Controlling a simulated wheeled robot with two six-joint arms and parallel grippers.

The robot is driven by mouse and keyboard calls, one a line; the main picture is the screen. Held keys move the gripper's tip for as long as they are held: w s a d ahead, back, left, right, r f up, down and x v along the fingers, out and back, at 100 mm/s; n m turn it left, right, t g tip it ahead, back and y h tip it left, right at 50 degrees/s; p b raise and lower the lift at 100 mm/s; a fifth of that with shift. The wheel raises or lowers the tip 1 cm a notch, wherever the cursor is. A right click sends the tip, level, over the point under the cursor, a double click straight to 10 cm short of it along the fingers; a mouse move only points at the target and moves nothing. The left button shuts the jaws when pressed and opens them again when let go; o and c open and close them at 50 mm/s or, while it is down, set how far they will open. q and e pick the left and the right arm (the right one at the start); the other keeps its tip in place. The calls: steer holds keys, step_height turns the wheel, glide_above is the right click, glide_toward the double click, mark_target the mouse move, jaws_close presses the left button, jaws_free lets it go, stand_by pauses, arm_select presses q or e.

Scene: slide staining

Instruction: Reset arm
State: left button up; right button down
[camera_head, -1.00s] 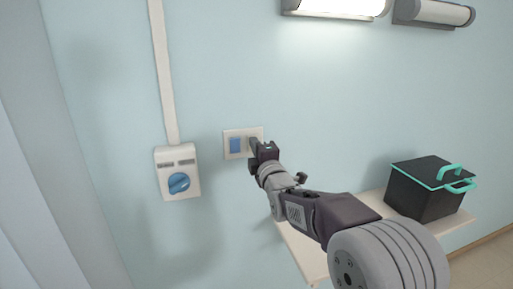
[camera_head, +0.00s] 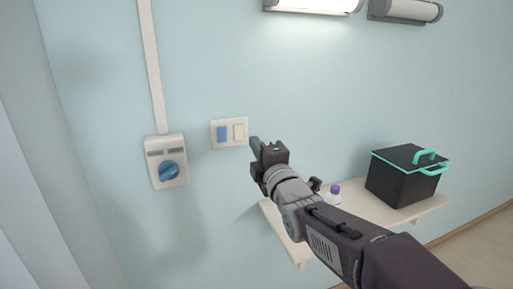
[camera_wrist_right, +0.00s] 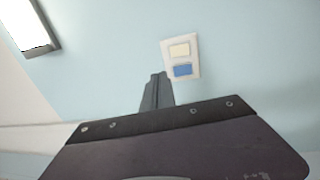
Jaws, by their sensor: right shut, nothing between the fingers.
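My right gripper (camera_head: 256,148) is in front of the wall, just right of and below the switch plate, apart from it. Its fingers are shut with nothing between them. In the right wrist view the shut fingers (camera_wrist_right: 156,92) point toward the wall. The switch plate (camera_head: 229,133) has a blue rocker and a cream rocker, and it also shows in the right wrist view (camera_wrist_right: 181,59). My left gripper is not in view.
A white box with a blue rotary knob (camera_head: 168,171) is on the wall at left. A shelf (camera_head: 431,206) at right holds a black box with teal handles (camera_head: 401,182) and a small purple-capped bottle (camera_head: 335,194). One wall lamp (camera_head: 314,5) is lit; another (camera_head: 405,11) looks unlit.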

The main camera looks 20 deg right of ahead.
steer(key=s+f+m+g+p, duration=0.3)
steer(key=f+g+p, duration=0.15)
steer(key=f, duration=0.65)
steer(key=s+f+m+g+p, duration=0.25)
steer(key=f+m+g, duration=0.2)
steer(key=f, duration=0.55)
steer(key=s+f+m+g, duration=0.4)
steer(key=s+f+m, duration=0.1)
steer(key=s, duration=0.3)
steer(key=s+f+m+g+p, duration=0.1)
steer(key=s+f+m+g, duration=0.4)
steer(key=s, duration=0.4)
steer(key=shift+s+a+f+m, duration=0.15)
steer(key=shift+a+f+m, duration=0.1)
steer(key=shift+f+m, duration=0.35)
